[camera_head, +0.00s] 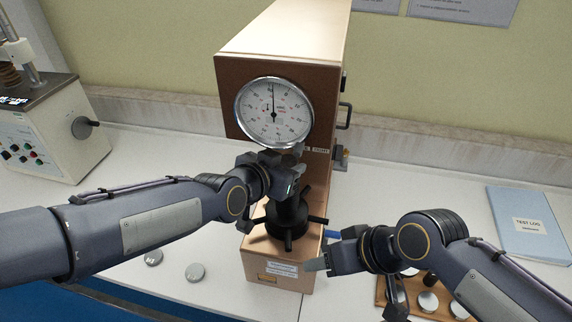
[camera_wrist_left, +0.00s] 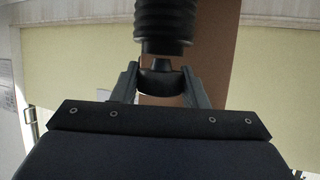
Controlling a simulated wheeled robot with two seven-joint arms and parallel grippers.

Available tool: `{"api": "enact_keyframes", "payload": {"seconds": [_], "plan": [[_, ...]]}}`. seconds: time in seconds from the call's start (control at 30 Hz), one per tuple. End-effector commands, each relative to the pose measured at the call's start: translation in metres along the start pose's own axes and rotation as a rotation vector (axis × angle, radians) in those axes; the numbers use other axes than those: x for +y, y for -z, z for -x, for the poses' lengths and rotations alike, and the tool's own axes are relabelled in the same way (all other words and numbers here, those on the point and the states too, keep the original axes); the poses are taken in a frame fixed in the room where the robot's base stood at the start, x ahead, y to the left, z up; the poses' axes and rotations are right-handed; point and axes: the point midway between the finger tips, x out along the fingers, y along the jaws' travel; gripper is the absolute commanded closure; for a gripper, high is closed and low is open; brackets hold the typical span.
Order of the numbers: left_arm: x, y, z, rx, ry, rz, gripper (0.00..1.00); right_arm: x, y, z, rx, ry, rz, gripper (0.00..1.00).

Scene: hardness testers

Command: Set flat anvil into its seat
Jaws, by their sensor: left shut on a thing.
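My left gripper (camera_head: 297,170) is in front of the tester (camera_head: 268,48), under its dial and above the dark handwheel (camera_head: 290,212). In the left wrist view my left gripper (camera_wrist_left: 160,88) is shut on the dark, round flat anvil (camera_wrist_left: 160,82). The anvil's narrower stem points at the end of the ribbed dark screw column (camera_wrist_left: 165,22). Stem and column look in line and very close; I cannot tell whether the stem is inside the seat. In the head view the gripper hides the anvil. My right gripper (camera_head: 318,263) is by the tester's base; its opening is unclear.
A wooden tray (camera_head: 408,293) with round metal pieces lies at the lower right, partly behind my right arm. A blue test log (camera_head: 530,222) is at right, another machine (camera_head: 62,125) at left.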

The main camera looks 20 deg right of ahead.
Motion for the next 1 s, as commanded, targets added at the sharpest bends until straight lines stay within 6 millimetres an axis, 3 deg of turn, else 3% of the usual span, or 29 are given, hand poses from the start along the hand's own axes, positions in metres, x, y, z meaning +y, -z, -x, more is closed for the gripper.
{"api": "enact_keyframes", "payload": {"seconds": [1.0], "plan": [[0.0,-0.01,-0.003,0.003,0.0,0.0,0.8,0.006,-0.007,-0.014,0.0,0.0,0.0,0.47]]}}
